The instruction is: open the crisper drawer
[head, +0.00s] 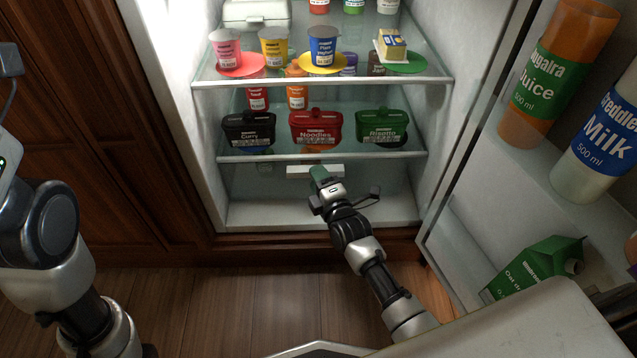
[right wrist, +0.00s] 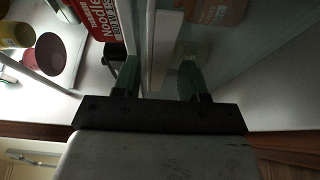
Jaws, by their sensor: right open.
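The crisper drawer (head: 270,190) is the clear, glassy bin at the bottom of the open fridge, under the lowest shelf. Its pale handle (head: 300,171) is a short horizontal bar on the front. My right gripper (head: 319,174) is at the handle's middle, with its green fingers reaching to it. In the right wrist view, the handle (right wrist: 166,48) appears as a pale strip between the two open fingers (right wrist: 160,78). I cannot tell whether either finger touches it. The drawer looks shut. My left arm shows at the left edge, but its gripper is out of view.
Curry (head: 249,130), noodles (head: 316,127) and risotto (head: 382,127) boxes stand on the shelf above the drawer. The open fridge door on the right holds juice (head: 560,70), milk (head: 605,135) and a green carton (head: 535,268). Wooden floor (head: 230,300) lies clear in front.

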